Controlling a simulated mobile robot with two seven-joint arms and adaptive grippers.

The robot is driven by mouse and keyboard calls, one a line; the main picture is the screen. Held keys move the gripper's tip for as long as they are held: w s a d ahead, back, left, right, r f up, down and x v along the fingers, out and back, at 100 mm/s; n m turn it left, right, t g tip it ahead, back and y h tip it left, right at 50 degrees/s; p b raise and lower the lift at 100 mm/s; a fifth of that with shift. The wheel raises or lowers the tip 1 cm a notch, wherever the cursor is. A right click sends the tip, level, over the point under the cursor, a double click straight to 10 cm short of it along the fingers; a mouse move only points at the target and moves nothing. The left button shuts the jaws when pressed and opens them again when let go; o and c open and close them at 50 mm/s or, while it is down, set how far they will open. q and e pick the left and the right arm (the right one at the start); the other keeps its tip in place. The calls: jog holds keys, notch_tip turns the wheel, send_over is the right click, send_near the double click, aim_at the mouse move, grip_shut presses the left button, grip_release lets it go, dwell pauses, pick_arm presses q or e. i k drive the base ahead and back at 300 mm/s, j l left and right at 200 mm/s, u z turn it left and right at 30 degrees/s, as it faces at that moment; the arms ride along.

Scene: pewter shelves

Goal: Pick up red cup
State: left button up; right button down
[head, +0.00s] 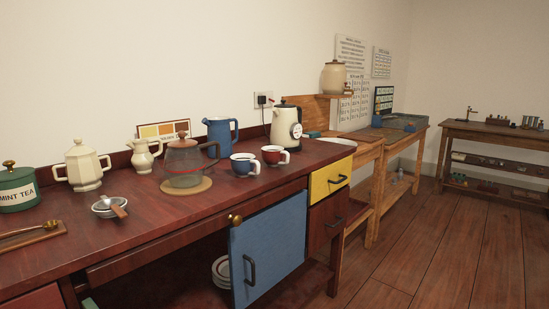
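The red cup (274,155) stands upright on the dark red counter (140,228), near its right part. It has a light rim and a pale handle on its right side. A blue cup (244,164) stands just left of it, close by, and partly in front of it. Neither of my grippers shows in the head view.
A glass teapot (183,160) on a round mat, a blue jug (220,136) and a cream kettle (285,127) stand near the cups. A blue cabinet door (268,250) hangs below the counter. The counter right of the cups and the floor (430,250) are clear.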

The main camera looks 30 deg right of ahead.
aim_at(272, 156)
jog(key=l, duration=0.75)
jog(key=k+l, duration=0.15)
jog(key=l, duration=0.55)
jog(key=l+u, duration=0.25)
jog(key=l, duration=2.05)
